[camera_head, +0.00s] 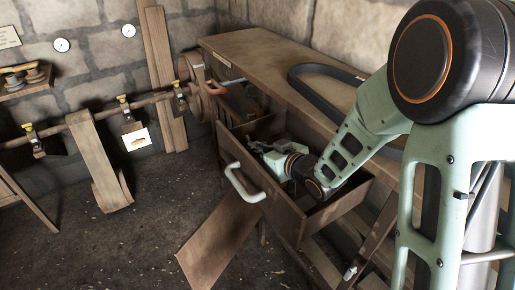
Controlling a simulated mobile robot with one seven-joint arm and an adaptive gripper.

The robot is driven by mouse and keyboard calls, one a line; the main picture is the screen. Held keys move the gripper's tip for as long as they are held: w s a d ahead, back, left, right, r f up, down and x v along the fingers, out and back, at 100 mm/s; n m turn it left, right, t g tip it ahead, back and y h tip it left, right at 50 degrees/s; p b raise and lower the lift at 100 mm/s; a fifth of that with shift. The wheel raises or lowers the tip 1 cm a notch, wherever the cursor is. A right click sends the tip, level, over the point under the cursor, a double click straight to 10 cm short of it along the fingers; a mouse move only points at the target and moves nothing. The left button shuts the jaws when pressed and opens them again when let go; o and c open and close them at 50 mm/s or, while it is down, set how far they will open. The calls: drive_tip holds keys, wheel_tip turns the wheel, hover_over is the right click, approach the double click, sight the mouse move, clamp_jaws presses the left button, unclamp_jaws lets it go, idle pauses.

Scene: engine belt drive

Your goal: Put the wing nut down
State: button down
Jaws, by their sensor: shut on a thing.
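My gripper (264,149) reaches down into an open wooden drawer (340,207) of the bench. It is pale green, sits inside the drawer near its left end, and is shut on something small. The held thing is hidden by the gripper and too small to make out; I take it to be the wing nut. I cannot tell whether it touches the drawer floor.
The drawer's pale handle (244,183) sticks out in front. The wooden bench top (270,55) carries a black belt (318,84). A red-handled tool (217,88) is at the bench's left end. A pipe with yellow-topped valves (124,101) runs along the stone wall. A wooden board (219,240) leans below the drawer.

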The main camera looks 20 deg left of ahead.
drive_tip(key=shift+f, duration=0.3)
drive_tip(key=c, duration=2.1)
unclamp_jaws()
drive_tip(key=shift+r, duration=0.1)
drive_tip(key=shift+r+p, duration=0.45)
drive_tip(key=shift+r, duration=0.05)
drive_tip(key=v, duration=0.7)
drive_tip(key=shift+s+d+r, duration=0.1)
drive_tip(key=shift+d+r, duration=0.05)
drive_tip(key=shift+d, duration=0.05)
